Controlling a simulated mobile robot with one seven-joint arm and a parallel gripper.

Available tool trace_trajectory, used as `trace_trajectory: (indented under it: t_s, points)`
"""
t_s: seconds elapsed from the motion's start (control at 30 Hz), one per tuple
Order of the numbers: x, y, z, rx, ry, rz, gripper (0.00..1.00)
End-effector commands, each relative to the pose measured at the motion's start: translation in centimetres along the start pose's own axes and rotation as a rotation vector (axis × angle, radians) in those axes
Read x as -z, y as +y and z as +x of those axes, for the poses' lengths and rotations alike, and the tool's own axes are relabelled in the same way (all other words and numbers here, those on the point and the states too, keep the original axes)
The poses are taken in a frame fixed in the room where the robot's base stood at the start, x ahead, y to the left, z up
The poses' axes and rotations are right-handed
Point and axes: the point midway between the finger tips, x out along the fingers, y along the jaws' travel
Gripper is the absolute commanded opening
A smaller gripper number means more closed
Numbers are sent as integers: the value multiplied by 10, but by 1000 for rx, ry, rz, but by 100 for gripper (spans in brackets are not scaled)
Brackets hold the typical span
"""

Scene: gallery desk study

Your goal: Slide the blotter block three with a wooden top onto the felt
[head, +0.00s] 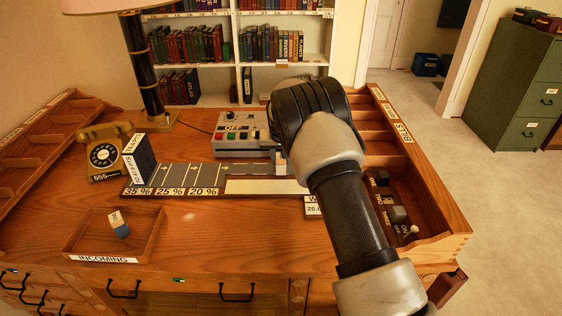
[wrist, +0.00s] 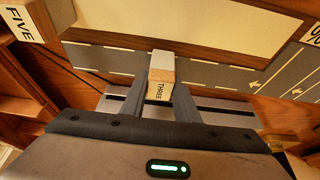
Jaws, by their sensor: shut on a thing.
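My gripper (wrist: 160,92) is shut on a small block marked THREE (wrist: 161,67), with a pale wooden top, in the wrist view. One finger is on each side of it. The block is at a grey strip with white dashes (wrist: 105,60), beside a cream panel (wrist: 215,25); I cannot tell which surface is the felt, or whether the block touches the strip. The grey laned board (head: 210,176) and the cream panel (head: 262,187) show left of my arm.
A grey control box (head: 238,130) stands behind the board. The right-hand wooden tray (head: 432,200) holds several small blocks. A telephone (head: 105,152) stands left.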

Motion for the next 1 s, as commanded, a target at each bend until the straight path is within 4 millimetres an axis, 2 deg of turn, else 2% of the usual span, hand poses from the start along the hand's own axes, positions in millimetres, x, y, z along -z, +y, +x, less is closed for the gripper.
trace_trajectory:
  t_s: [0.5,1.0]
  points:
    - [18,0,8,0,0,1,4]
    - [19,0,9,0,-1,0,4]
